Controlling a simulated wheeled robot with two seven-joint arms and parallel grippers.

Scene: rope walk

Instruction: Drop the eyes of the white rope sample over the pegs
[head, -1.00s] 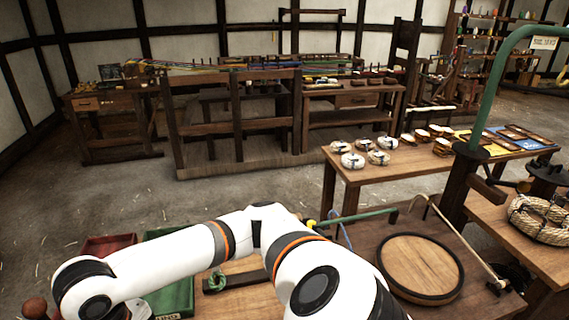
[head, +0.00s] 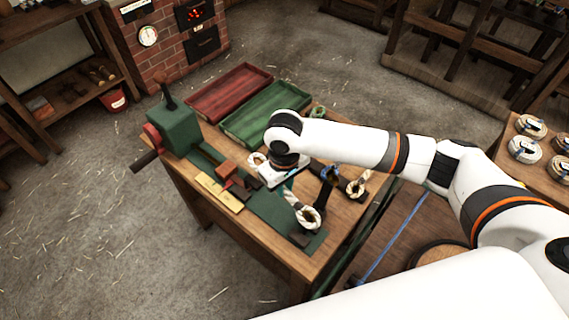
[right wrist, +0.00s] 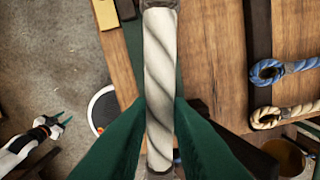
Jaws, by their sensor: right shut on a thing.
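My right gripper (head: 285,182) is over the wooden bench, its green fingers shut on the middle of the white rope sample (right wrist: 160,85). In the head view, one eye (head: 308,216) of the sample shows at the near side of the gripper, over the green bed of the bench device, close to a dark block (head: 301,239). The other eye (head: 257,160) shows beyond the gripper. I cannot make out the pegs, nor whether either eye is around one.
A green-headed device (head: 175,128) with a red block (head: 229,168) and brass scale (head: 219,192) lies along the bench. Red (head: 228,92) and green (head: 264,113) trays stand at the back.

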